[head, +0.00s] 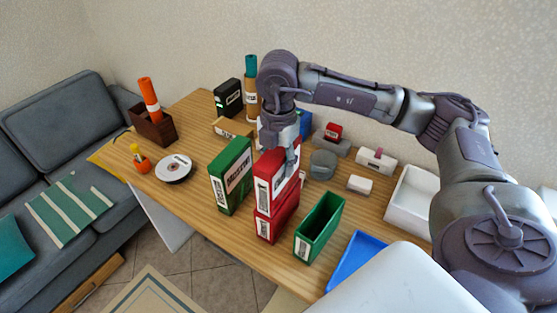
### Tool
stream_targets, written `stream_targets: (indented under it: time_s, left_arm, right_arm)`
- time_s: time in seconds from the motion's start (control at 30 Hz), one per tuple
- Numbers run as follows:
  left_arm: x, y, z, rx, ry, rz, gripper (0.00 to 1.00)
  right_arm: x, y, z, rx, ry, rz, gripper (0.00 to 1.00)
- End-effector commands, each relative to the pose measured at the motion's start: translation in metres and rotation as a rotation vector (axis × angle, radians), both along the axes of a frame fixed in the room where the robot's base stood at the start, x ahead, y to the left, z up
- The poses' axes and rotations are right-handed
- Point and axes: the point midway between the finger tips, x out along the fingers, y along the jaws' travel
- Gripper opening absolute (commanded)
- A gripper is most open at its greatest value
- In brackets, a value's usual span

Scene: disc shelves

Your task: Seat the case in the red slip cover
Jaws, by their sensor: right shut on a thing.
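A red case (266,178) with white labels stands upright in the middle of the table. My right gripper (291,160) comes down from above and is shut on its upper right part. The red slip cover (267,226) is directly under the case, near the table's front edge, with a white label on its narrow side. The case lines up with the cover, but I cannot tell whether its lower end is inside or just above the opening. The gripper hides part of the case's top and right face. My left gripper is not in view.
A green case (232,175) stands close on the left, and an open, empty green slip cover (320,227) on the right. A blue tray (356,262) and a white bin (408,203) lie further right.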

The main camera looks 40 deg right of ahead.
Motion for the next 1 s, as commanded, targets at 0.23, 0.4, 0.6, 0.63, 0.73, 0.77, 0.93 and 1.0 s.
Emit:
stream_targets:
  time_s: [0.23, 0.4, 0.6, 0.63, 0.73, 0.77, 0.93, 1.0]
  left_arm:
    - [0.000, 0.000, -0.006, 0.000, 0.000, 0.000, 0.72]
    - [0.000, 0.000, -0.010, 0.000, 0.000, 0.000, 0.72]
    - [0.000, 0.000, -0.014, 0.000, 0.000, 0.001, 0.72]
    - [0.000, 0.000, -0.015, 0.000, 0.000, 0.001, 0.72]
    - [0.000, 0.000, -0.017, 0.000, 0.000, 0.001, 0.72]
    - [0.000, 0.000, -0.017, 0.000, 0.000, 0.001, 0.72]
    - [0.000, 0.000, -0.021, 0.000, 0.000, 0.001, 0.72]
    - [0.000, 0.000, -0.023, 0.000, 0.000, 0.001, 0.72]
  right_arm:
    - [0.000, 0.000, -0.007, 0.000, -0.001, 0.000, 0.00]
    - [0.000, 0.000, -0.011, 0.000, -0.001, 0.000, 0.00]
    - [0.000, 0.000, -0.016, 0.000, -0.001, 0.000, 0.00]
    - [0.000, 0.000, -0.017, 0.000, -0.001, 0.000, 0.00]
    - [0.000, 0.000, -0.020, 0.000, -0.001, 0.000, 0.00]
    - [0.000, 0.000, -0.020, 0.000, -0.001, 0.000, 0.00]
    - [0.000, 0.000, -0.024, 0.001, -0.002, 0.000, 0.00]
    - [0.000, 0.000, -0.026, 0.001, -0.002, 0.000, 0.00]
